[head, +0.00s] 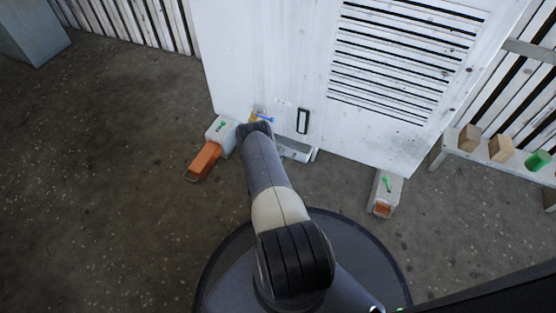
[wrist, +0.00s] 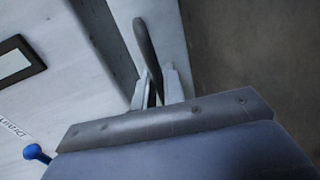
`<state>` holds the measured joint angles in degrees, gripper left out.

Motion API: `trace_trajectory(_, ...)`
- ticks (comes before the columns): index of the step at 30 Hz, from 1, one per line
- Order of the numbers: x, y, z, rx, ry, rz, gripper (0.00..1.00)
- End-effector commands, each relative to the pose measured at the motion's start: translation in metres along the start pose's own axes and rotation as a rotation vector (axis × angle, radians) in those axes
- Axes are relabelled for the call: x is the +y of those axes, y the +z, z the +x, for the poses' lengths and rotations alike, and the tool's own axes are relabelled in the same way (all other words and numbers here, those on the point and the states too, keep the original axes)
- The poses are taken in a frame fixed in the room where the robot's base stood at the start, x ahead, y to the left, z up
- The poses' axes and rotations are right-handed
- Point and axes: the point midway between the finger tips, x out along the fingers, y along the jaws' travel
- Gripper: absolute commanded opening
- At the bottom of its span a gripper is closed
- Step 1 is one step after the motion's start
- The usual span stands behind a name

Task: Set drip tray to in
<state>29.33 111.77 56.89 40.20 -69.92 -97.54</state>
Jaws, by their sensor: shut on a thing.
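The white blower housing (head: 270,60) stands ahead of me in the head view. The pale drip tray (head: 296,151) shows low at its base, partly hidden by my arm, and sticks out a little from under the front panel. In the wrist view the tray (wrist: 168,32) runs up beside the housing panel (wrist: 70,90). My gripper (wrist: 158,88) is shut on the dark tray handle (wrist: 147,45), which rises between its two pale fingers. In the head view my arm hides the gripper and the handle.
A blue lever (head: 265,118) is close to my wrist; its knob (wrist: 37,152) shows in the wrist view. Orange (head: 203,160) and pale (head: 385,194) foot blocks flank the base. A white bench (head: 480,158) stands right.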

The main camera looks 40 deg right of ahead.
Motion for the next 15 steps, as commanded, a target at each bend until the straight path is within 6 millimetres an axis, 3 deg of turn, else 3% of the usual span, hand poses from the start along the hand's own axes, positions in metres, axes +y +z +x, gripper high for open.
trace_trajectory(10, 0.0016, -0.0007, 0.0050, 0.000, 0.001, 0.004, 0.00)
trace_trajectory(11, 0.0017, -0.0007, 0.0051, 0.000, 0.001, 0.004, 0.12)
trace_trajectory(12, 0.0018, -0.0008, 0.0052, 0.000, 0.002, 0.005, 0.15)
trace_trajectory(15, 0.0022, -0.0007, 0.0052, -0.001, 0.003, 0.005, 0.15)
